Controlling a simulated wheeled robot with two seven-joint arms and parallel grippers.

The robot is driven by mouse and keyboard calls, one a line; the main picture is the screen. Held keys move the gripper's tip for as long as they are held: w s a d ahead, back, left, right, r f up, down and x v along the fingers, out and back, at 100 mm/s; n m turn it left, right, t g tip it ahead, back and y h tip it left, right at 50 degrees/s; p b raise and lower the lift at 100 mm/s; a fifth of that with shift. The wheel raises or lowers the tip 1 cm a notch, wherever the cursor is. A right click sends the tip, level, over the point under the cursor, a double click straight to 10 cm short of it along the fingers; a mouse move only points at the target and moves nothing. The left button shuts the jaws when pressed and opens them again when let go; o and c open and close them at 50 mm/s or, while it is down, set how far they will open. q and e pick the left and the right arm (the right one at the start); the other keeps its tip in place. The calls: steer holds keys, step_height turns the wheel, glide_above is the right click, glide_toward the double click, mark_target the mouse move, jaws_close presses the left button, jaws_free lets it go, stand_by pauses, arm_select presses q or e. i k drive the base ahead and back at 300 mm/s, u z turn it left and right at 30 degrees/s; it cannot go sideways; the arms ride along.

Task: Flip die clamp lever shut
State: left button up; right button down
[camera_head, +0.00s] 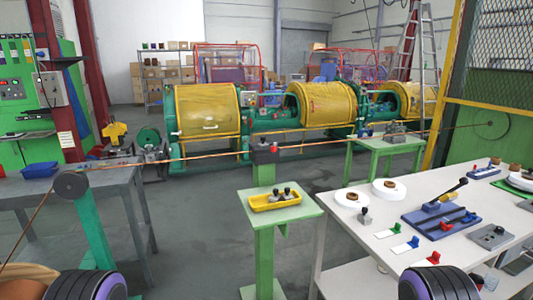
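A blue fixture (422,219) lies on the white table at the right. A yellow lever with a dark knob (452,192) stands up from it at a slant. It may be the die clamp lever, but I cannot tell for sure. A dark block with a red part (265,153) sits on a green post along the copper wire (215,155); its details are too small to read. Dark round parts of mine show at the bottom left and bottom right. Neither gripper is in view.
The white table (340,240) also holds white discs (390,189), small coloured tags and metal blocks. A green stand (265,222) with a yellow tray (275,201) is in the middle. A grey bench (105,180) is at left. The yellow-drummed strander (208,110) stands behind.

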mark_target(273, 149)
steer(key=u, duration=0.75)
steer(key=i, duration=1.25)
steer(key=z, duration=0.75)
